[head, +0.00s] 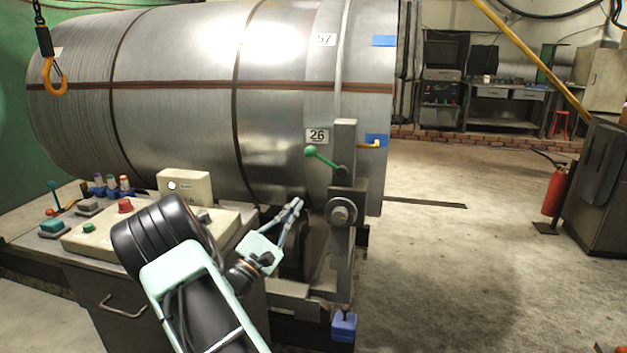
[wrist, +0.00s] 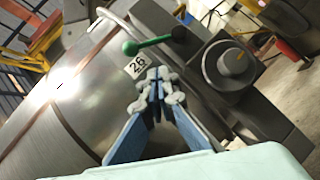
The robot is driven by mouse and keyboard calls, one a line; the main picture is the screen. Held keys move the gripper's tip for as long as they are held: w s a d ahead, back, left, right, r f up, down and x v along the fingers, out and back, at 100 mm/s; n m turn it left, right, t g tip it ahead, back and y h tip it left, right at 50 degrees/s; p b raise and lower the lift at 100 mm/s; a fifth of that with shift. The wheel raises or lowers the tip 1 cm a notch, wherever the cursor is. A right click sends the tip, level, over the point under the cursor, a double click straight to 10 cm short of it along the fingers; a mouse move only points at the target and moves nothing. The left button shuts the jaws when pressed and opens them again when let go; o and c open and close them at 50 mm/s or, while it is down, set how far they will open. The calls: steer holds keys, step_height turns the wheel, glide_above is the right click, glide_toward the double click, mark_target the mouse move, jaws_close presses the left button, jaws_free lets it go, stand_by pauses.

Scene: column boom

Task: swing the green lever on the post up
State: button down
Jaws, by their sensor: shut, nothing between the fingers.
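The green lever (head: 325,158) is a short rod with a green ball knob, set on the upright grey post (head: 344,230). In the head view its knob points up and to the left of its pivot on the post. In the wrist view the green lever (wrist: 145,44) shows beyond my fingertips. My gripper (head: 296,204) is shut and empty, below and to the left of the knob, apart from it. In the wrist view my gripper (wrist: 157,80) has its fingertips together, with a gap between them and the lever.
A round dial (head: 341,212) sits on the post below the lever. A control box (head: 184,187) and buttons are on the console at left. An orange hook (head: 55,80) hangs at far left. Floor at right is open.

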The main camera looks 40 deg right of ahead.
mark_target(325, 160)
steer(key=shift+w+a+f+n+t, duration=0.25)
steer(key=shift+w+a+n+t, duration=0.2)
steer(key=shift+w+t, duration=0.1)
steer(key=shift+w+a+f+n+t, duration=0.3)
steer(key=shift+w+n+t, duration=0.15)
steer(key=shift+w+t, duration=0.1)
steer(key=s+r+x, duration=0.2)
steer(key=x, duration=1.1)
steer(key=shift+a, duration=0.25)
steer(key=shift+m+g, duration=0.3)
steer(key=shift+r+m, duration=0.2)
steer(key=shift+m, duration=0.2)
